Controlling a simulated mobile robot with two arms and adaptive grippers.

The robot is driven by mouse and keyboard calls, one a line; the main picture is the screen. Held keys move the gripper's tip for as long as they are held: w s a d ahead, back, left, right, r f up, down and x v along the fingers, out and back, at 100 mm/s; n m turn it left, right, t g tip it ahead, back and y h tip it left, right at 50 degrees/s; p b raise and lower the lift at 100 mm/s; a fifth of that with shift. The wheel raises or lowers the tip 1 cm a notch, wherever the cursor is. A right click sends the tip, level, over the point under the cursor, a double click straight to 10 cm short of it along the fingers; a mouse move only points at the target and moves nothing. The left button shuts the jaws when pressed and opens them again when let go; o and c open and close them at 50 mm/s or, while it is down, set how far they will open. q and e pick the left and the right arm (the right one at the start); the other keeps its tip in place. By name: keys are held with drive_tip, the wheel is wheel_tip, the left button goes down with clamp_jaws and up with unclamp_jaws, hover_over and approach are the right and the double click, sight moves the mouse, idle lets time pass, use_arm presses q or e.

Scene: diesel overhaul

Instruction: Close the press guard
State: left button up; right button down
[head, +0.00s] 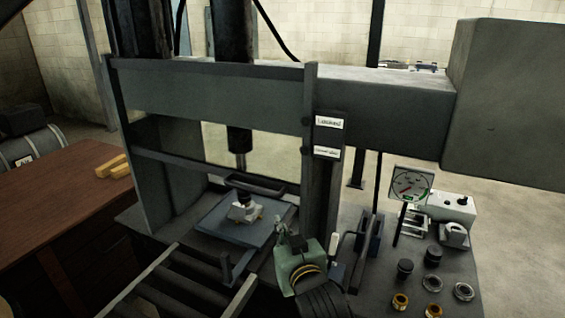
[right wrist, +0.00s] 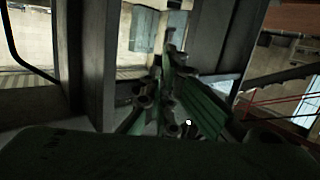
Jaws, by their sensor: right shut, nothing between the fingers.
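The press (head: 210,92) stands in the middle of the head view, with a dark ram (head: 239,140) above a blue-grey plate. What looks like the press guard is the dark frame across the front opening; its lower bar (head: 185,166) hangs above the plate and carries a dark handle (head: 257,184). My right gripper (head: 288,236) is shut and empty, low in front of the right post, apart from the handle. Its green fingers also show in the right wrist view (right wrist: 168,92). My left gripper is out of view.
A small metal part (head: 243,208) sits on the blue plate (head: 215,222). A rail frame (head: 185,285) juts out in front. At right are a pressure gauge (head: 410,184), a white control box (head: 452,206) and several rings and caps. A brown bench (head: 65,195) stands at left.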

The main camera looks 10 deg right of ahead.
wheel_tip(320, 180, up, 14)
drive_tip(key=s+d+f+m+t+p, duration=0.1)
drive_tip(key=s+t, duration=0.1)
drive_tip(key=r+p, duration=0.1)
drive_tip(key=p, duration=0.4)
hover_over(282, 183)
drive_tip(key=s+a, duration=0.1)
drive_tip(key=s, duration=0.3)
drive_tip(key=shift+s+r, duration=0.1)
drive_tip(key=shift+r, duration=0.05)
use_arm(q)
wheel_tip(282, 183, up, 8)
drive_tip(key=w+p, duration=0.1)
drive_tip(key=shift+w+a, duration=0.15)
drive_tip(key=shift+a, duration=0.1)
use_arm(e)
drive_tip(key=f, duration=0.2)
drive_tip(key=s+f, duration=0.1)
drive_tip(key=f, duration=0.1)
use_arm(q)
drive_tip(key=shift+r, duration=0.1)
use_arm(e)
drive_tip(key=shift+w+f, duration=0.1)
drive_tip(key=shift+w, duration=0.05)
drive_tip(key=shift+f, duration=0.1)
